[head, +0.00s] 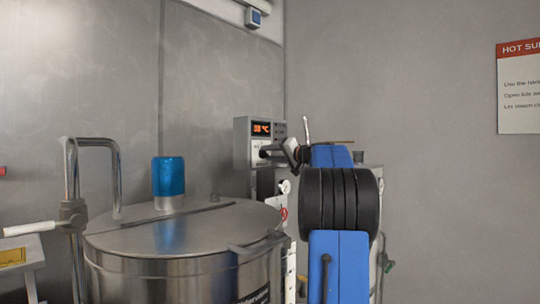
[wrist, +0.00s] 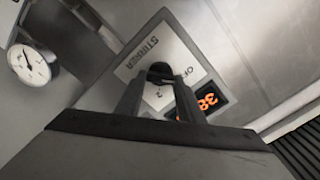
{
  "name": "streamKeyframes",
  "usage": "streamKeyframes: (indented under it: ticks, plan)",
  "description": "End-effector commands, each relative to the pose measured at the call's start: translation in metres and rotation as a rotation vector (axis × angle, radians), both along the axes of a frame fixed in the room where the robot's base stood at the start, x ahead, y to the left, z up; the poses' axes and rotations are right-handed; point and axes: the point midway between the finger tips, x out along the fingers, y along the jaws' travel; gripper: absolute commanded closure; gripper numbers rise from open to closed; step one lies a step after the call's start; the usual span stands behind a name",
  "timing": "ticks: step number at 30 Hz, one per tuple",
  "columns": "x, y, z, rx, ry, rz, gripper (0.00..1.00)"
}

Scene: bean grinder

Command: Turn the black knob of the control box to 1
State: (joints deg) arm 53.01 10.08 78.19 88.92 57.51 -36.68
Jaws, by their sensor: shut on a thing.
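The grey control box (head: 242,145) is on the back wall in the head view, with an orange lit display (head: 261,128). My gripper (head: 268,152) reaches its front from the right and largely hides the knob there. In the wrist view the box's pale panel (wrist: 138,63) appears turned, with the words STIRRER and part of OFF, and a 2 below the knob. The black knob (wrist: 159,69) sits between the fingertips of my gripper (wrist: 160,78), which is shut on it. The mark 1 and the knob's pointer cannot be made out.
A steel vessel (head: 185,245) with a blue cap (head: 168,176) on its lid stands at the lower left, close to my arm. A bent steel pipe (head: 115,170) rises at its left. A round gauge (wrist: 33,63) shows in the wrist view. The right wall is bare except for a sign (head: 519,88).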

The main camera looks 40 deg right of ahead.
Motion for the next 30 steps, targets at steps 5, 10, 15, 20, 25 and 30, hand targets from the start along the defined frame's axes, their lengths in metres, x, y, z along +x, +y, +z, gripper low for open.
streamKeyframes:
  ticks: [5, 10, 15, 20, 25, 30]
  plan:
    - [0.0, -0.0008, -0.0013, 0.132, 0.011, -0.001, 0.88]
    - [0.0, -0.0012, -0.0021, 0.278, 0.023, -0.001, 0.88]
    - [0.0, -0.0015, -0.0029, 0.416, 0.033, -0.001, 0.88]
    - [0.0, -0.0016, -0.0036, 0.523, 0.042, 0.0, 0.88]
    - [-0.0001, -0.0016, -0.0041, 0.606, 0.049, -0.001, 0.88]
    - [-0.0001, -0.0017, -0.0045, 0.655, 0.053, -0.001, 0.88]
